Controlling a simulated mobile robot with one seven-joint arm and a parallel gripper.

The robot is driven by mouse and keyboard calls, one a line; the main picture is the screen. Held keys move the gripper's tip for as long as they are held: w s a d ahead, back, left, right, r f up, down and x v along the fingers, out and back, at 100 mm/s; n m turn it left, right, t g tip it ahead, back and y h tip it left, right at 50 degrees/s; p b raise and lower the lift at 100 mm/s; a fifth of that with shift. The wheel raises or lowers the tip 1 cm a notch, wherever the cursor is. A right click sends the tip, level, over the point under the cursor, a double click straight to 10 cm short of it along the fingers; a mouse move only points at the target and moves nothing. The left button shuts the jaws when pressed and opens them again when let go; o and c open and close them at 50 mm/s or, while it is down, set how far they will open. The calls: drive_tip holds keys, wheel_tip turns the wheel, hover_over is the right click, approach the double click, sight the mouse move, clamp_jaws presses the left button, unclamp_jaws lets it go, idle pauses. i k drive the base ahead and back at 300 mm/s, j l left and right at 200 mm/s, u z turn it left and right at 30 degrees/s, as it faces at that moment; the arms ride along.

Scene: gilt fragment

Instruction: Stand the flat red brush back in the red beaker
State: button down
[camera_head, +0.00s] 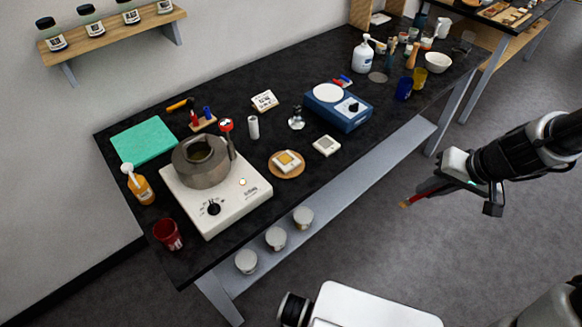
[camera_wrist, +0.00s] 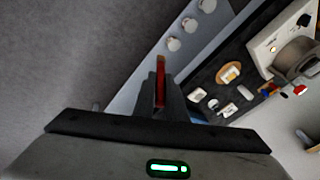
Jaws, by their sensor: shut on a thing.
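The red beaker (camera_head: 168,234) stands upright at the front left corner of the black bench, beside the white hotplate. The flat red brush (camera_head: 412,201) is held in my gripper (camera_head: 426,191), to the right of the bench and over the floor, with its tan tip pointing left and down. In the wrist view the brush (camera_wrist: 160,82) sticks out from between the dark fingers of my gripper (camera_wrist: 163,100), which are shut on it. The rest of the brush is hidden by the fingers. The beaker is far from my gripper and I cannot make it out in the wrist view.
The hotplate (camera_head: 228,202) carries a grey pot (camera_head: 203,172), with an orange bottle (camera_head: 140,188) behind the beaker. A blue balance (camera_head: 338,108) and small items stand along the bench (camera_head: 300,172). Several tins sit on the lower shelf (camera_head: 372,165). Open floor lies between bench and arm.

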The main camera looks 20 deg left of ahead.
sight(177, 246)
drive_tip(key=k+j, duration=0.7)
drive_tip(key=j, duration=0.3)
drive_tip(key=k+j, duration=0.1)
drive_tip(key=j, duration=0.7)
drive_tip(key=k+u, duration=0.05)
